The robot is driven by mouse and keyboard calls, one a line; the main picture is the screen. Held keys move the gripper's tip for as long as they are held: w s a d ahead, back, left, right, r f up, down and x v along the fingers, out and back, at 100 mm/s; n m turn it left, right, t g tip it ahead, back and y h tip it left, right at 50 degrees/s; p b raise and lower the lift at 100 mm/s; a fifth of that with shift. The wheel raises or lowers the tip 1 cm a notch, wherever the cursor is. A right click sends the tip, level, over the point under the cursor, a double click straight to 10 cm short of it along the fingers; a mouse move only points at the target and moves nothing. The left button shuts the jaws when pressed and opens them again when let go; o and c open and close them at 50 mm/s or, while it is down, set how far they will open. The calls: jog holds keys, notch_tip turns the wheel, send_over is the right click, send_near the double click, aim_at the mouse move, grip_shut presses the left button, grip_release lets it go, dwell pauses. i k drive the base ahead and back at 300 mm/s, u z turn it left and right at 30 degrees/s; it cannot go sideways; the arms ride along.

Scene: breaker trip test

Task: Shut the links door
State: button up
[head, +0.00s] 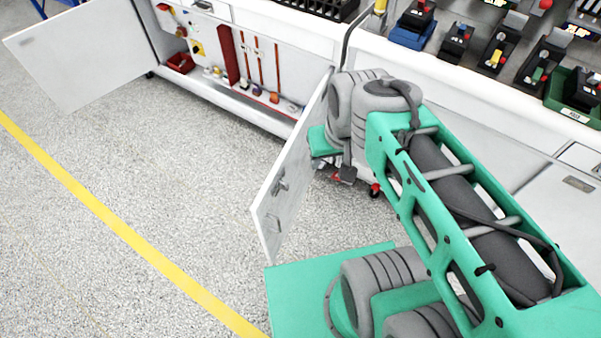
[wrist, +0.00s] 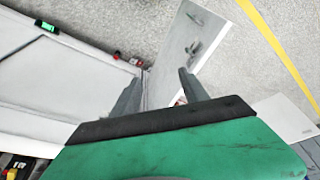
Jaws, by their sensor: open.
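A white cabinet stands open with two doors swung out. The near white door (head: 290,165) has a grey latch handle and juts out toward me; it also shows in the wrist view (wrist: 185,58), beyond the fingers. The far white door (head: 85,50) stands wide open at the upper left. Which of them is the links door, I cannot tell from any label. My gripper (wrist: 158,84) is open, with its two grey fingers apart and the near door's panel showing in the gap. Whether they touch it, I cannot tell. In the head view my arm mostly hides the gripper, right of this door.
The open cabinet (head: 235,92) holds hanging rods, a red bin (head: 181,63) and small parts. Above it, a bench carries breaker units and a blue tray (head: 411,37). A yellow floor line (head: 110,218) crosses the open speckled floor at left.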

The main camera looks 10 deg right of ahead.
aim_at(273, 210)
jog(key=u, duration=0.05)
jog(key=k, duration=0.5)
jog(key=u, duration=1.4)
jog(key=i, duration=0.4)
